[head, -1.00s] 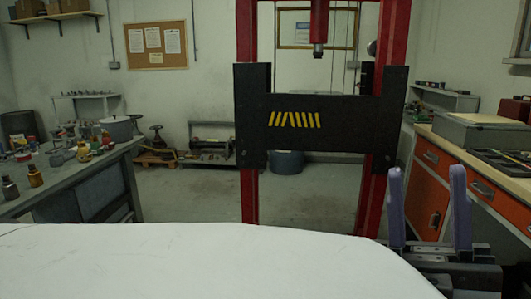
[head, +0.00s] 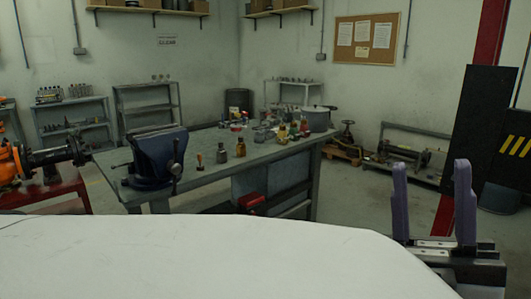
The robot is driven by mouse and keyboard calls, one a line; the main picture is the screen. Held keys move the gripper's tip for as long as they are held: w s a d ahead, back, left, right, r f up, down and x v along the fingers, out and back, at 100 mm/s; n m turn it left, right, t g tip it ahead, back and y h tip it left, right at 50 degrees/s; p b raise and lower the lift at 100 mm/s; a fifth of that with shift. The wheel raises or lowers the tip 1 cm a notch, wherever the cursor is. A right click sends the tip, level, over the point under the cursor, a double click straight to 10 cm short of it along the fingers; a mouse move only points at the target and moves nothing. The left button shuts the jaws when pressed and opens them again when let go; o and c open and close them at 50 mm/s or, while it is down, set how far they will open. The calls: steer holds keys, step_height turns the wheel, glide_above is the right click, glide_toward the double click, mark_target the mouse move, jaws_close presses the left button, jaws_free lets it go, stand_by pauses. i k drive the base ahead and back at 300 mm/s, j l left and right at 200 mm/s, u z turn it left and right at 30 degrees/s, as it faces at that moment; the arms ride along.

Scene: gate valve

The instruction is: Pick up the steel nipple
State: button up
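I cannot pick out the steel nipple for sure. Several small items, some grey and metallic, stand on the grey workbench (head: 205,178) in the middle of the head view, too small to tell apart. My gripper (head: 430,172) is at the lower right, with its two purple fingers upright and wide apart. It is open with nothing between the fingers. It is well apart from the workbench items.
A blue vise (head: 155,158) sits on the bench's near left end. A pot (head: 316,119) stands at its far right. A red stand with an orange valve (head: 12,163) is at far left. Shelves (head: 148,105) line the back wall.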

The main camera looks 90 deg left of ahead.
mark_target(221, 153)
steer(key=u, duration=2.95)
steer(key=i+l+u, duration=0.15)
steer(key=i+l, duration=1.6)
steer(key=i, duration=0.15)
steer(key=i+j, duration=0.2)
steer(key=j, duration=0.2)
steer(key=i+j, duration=0.2)
steer(key=j, duration=0.2)
steer(key=i+j, duration=0.2)
steer(key=j, duration=0.2)
